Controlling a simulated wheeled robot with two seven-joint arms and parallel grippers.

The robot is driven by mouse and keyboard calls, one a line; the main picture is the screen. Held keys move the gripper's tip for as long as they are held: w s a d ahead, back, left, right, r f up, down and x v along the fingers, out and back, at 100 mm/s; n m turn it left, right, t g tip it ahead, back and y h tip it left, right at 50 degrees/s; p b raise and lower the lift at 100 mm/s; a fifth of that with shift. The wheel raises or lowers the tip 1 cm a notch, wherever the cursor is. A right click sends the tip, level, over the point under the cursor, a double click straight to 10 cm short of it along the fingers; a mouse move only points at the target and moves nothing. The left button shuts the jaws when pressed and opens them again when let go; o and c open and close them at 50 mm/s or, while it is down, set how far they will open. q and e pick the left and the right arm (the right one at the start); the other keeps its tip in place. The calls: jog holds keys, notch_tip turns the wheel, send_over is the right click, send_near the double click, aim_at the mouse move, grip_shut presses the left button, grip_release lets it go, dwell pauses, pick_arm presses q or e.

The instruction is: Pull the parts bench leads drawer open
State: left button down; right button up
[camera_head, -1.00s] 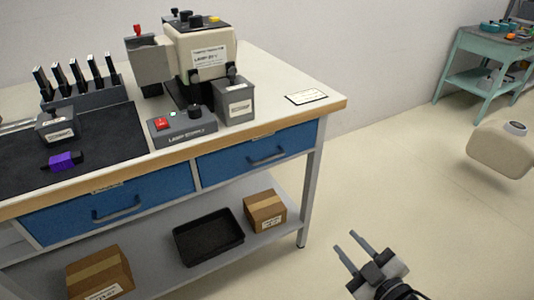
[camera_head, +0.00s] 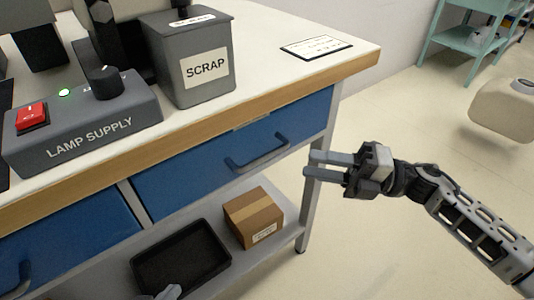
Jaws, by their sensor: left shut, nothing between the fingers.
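The parts bench (camera_head: 250,95) has two blue drawers under its wooden edge, both shut. The right drawer (camera_head: 190,178) has a dark bar handle (camera_head: 257,155). The left drawer (camera_head: 75,245) shows part of its handle at the lower left. I cannot read which is the leads drawer. My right gripper (camera_head: 311,164) is open and empty, its two fingers pointing left, just right of the right drawer's handle in the picture and apart from it. Only a grey tip of my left gripper (camera_head: 169,292) shows at the bottom edge, in front of the black tray; it is shut and empty.
The bench top carries a lamp supply box (camera_head: 85,125), a scrap bin (camera_head: 190,60) and a white card (camera_head: 316,47). A black tray (camera_head: 205,230) and a cardboard box (camera_head: 253,217) stand on the lower shelf.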

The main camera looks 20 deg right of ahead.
aim_at(268, 153)
jog(key=x, duration=0.9)
jog(key=shift+w+a, duration=0.25)
jog(key=shift+w, duration=0.05)
grip_shut()
